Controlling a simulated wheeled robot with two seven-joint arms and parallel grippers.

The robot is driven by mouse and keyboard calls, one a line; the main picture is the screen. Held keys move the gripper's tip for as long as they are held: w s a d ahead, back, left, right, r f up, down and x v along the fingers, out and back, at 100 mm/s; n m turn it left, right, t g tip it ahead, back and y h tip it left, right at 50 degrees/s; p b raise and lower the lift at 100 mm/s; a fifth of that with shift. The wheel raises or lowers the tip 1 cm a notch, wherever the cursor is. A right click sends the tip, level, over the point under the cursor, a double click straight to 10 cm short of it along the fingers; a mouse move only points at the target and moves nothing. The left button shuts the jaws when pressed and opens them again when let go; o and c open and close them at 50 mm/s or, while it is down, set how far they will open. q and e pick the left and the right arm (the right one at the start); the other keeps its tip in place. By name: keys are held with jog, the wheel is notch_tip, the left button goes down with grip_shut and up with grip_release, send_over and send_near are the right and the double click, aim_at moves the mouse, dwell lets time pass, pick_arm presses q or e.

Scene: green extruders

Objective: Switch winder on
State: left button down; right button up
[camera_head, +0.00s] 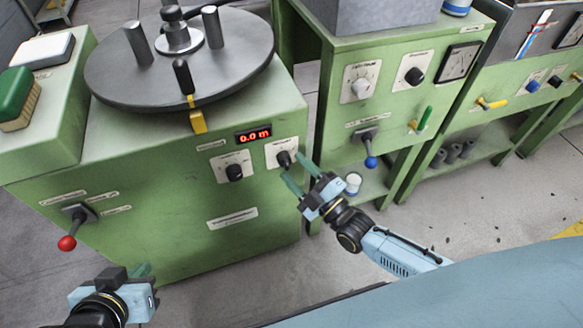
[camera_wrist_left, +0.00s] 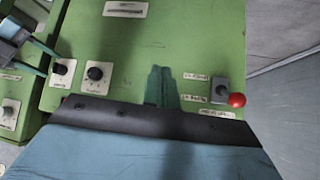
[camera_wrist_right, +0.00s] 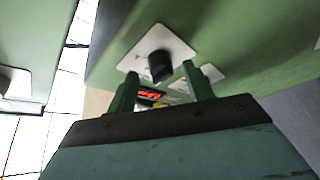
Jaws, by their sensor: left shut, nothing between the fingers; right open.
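The winder is the green cabinet (camera_head: 180,150) with a large grey disc (camera_head: 110,80) on top and a red display (camera_head: 254,136) reading 0.0 m. Its front has two black knobs, a left one (camera_head: 234,172) and a right one (camera_head: 284,159), and a lever with a red ball (camera_head: 67,243) at lower left. My right gripper (camera_head: 298,172) is open in front of the right knob; in the right wrist view that knob (camera_wrist_right: 160,66) shows between the fingertips. Contact cannot be told. My left gripper (camera_head: 142,272) is shut and empty, low before the cabinet; the red lever also shows in the left wrist view (camera_wrist_left: 236,100).
A second green machine (camera_head: 345,125) stands to the right, with knobs and a blue-ball lever (camera_head: 370,162). A white-topped cylinder (camera_head: 353,183) is near my right gripper. A green-and-yellow block (camera_head: 18,98) lies on the left cabinet.

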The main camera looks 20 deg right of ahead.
pick_arm(q)
jog(key=shift+w+d+r+t+h, duration=0.3)
jog(key=shift+w+d+r+t, duration=0.15)
jog(key=shift+w+r+t, duration=0.35)
pick_arm(e)
jog(key=shift+x, duration=0.95)
jog(key=shift+c, duration=0.2)
